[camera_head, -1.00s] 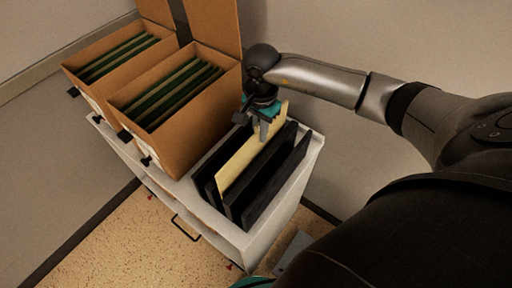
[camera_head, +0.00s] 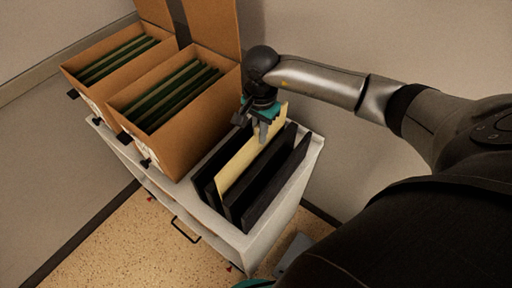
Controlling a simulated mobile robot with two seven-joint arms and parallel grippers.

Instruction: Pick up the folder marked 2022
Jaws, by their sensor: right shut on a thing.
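A pale yellow folder (camera_head: 240,168) stands upright among black dividers (camera_head: 268,186) on top of the white cabinet. My right gripper (camera_head: 263,128) is shut on the yellow folder at its upper far part, with one finger showing in front of it. The folder's lower part is hidden by the black divider beside it. No 2022 marking is legible. More folders, dark green, stand in the two brown boxes. My left gripper is not in view.
Two open brown boxes, a nearer one (camera_head: 178,138) and a farther one (camera_head: 88,88), stand on the white cabinet (camera_head: 276,236) left of the dividers. Their raised lids stand behind them. The wall is close behind. Free floor (camera_head: 110,240) lies in front.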

